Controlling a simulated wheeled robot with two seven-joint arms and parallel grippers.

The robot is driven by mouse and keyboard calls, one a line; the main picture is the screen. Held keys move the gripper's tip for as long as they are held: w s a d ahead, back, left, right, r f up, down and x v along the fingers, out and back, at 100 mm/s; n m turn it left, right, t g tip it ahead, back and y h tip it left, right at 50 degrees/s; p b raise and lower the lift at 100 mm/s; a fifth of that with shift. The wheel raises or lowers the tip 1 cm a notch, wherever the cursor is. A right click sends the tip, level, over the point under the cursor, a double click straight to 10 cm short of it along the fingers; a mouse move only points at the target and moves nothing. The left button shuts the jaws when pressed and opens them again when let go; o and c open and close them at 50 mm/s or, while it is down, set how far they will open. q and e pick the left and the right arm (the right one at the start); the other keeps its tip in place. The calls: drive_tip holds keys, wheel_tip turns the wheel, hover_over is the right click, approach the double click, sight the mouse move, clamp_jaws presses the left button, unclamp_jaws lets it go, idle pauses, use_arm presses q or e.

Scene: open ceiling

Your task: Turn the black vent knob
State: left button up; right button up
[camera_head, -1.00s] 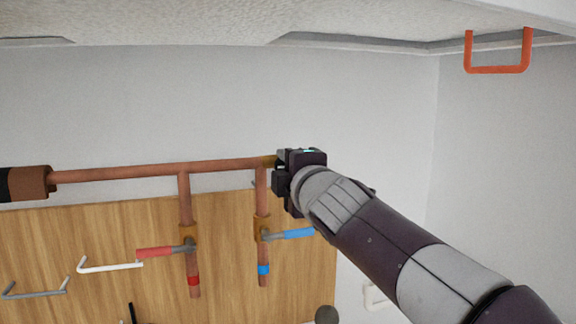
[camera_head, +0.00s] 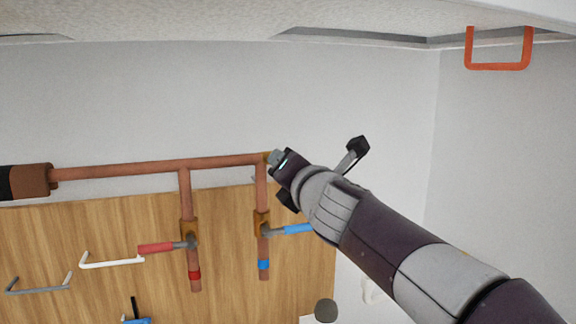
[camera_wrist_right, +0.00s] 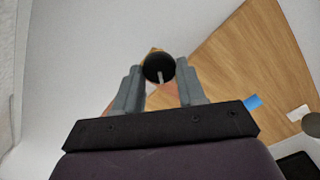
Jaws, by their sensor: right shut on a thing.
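The black vent knob (camera_wrist_right: 158,67) is a round black disc with a pale line across it, seen between my fingertips in the right wrist view. It sits at the right end of the copper pipe. In the head view the gripper and arm hide it. My right gripper (camera_head: 275,157) is at the pipe's end, and it also shows in the right wrist view (camera_wrist_right: 160,88) with a finger on each side of the knob. It is shut on the knob. My left gripper is in neither view.
A horizontal copper pipe (camera_head: 120,170) runs left from the knob, with two branches below. They carry a red-handled valve (camera_head: 155,248) and a blue-handled valve (camera_head: 293,229), the latter close to my arm. A wooden board (camera_head: 90,225) lies behind. An orange handle (camera_head: 498,66) is at the upper right.

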drive_tip(key=shift+f+n, duration=0.25)
drive_tip(key=shift+n, duration=0.55)
drive_tip(key=shift+f, duration=0.1)
drive_tip(key=o, duration=1)
drive_tip(key=shift+r, duration=0.2)
drive_tip(key=v, duration=1.2)
drive_tip(key=shift+s+b, duration=0.3)
drive_tip(key=shift+b, duration=0.1)
drive_tip(key=shift+d, duration=0.1)
